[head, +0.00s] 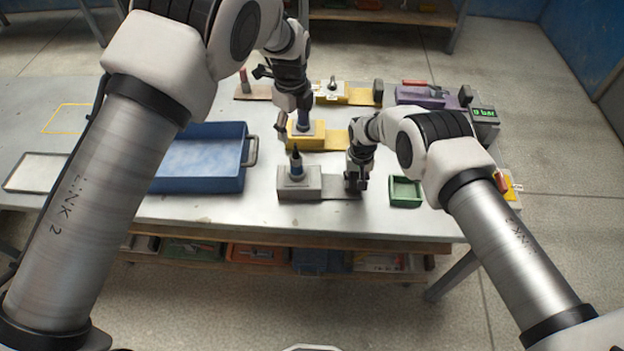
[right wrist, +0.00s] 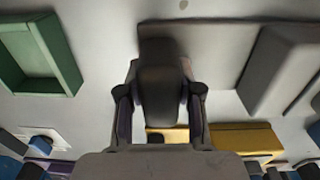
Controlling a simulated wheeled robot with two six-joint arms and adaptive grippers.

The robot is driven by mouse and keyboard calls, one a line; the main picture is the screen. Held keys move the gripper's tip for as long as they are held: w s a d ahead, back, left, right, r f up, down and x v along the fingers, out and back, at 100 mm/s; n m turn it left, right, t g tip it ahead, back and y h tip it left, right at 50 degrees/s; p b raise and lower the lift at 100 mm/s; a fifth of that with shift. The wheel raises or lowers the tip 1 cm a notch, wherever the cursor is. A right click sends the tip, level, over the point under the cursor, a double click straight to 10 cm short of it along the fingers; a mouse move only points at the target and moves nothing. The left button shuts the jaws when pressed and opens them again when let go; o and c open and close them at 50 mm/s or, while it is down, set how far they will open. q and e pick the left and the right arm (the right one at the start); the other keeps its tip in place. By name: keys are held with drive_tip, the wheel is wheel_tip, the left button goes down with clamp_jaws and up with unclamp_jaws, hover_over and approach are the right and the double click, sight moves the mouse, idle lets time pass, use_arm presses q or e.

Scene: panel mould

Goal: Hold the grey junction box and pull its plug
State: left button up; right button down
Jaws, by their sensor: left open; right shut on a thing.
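The grey junction box (head: 299,184) stands near the table's front edge, with its blue-and-black plug (head: 296,162) upright in its top. A flat grey plate (head: 334,187) runs right from the box to a dark upright grip block. My right gripper (head: 356,181) is shut on this grip block (right wrist: 162,78). The box also shows in the right wrist view (right wrist: 285,65), apart from the fingers. My left gripper (head: 294,116) is open, pointing down behind the grey box's plug and close to the yellow box behind; whether it touches anything there I cannot tell.
A yellow box (head: 335,140) with a blue plug stands behind the grey one. Another yellow box (head: 360,95) and a purple one (head: 420,97) are further back. A blue tray (head: 200,178) lies left, a small green tray (head: 404,193) right.

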sight(296, 167)
use_arm(q)
drive_tip(key=n, duration=0.8)
drive_tip(key=shift+w+n, duration=0.1)
drive_tip(key=shift+n, duration=0.2)
drive_tip(key=n, duration=0.5)
drive_tip(key=shift+f+n, duration=0.2)
drive_tip(key=shift+n, duration=0.2)
drive_tip(key=n, duration=0.6)
drive_tip(key=shift+f, duration=0.25)
drive_tip(key=n, duration=0.2)
drive_tip(key=f+n, duration=0.1)
drive_tip(key=n, duration=0.1)
drive_tip(key=shift+n, duration=0.3)
drive_tip(key=shift+f+n, duration=0.2)
drive_tip(key=shift+n, duration=0.3)
drive_tip(key=shift+s+f, duration=0.4)
drive_tip(key=shift+f, duration=0.45)
wheel_tip(296, 167, down, 11)
drive_tip(key=shift+f, duration=0.2)
clamp_jaws()
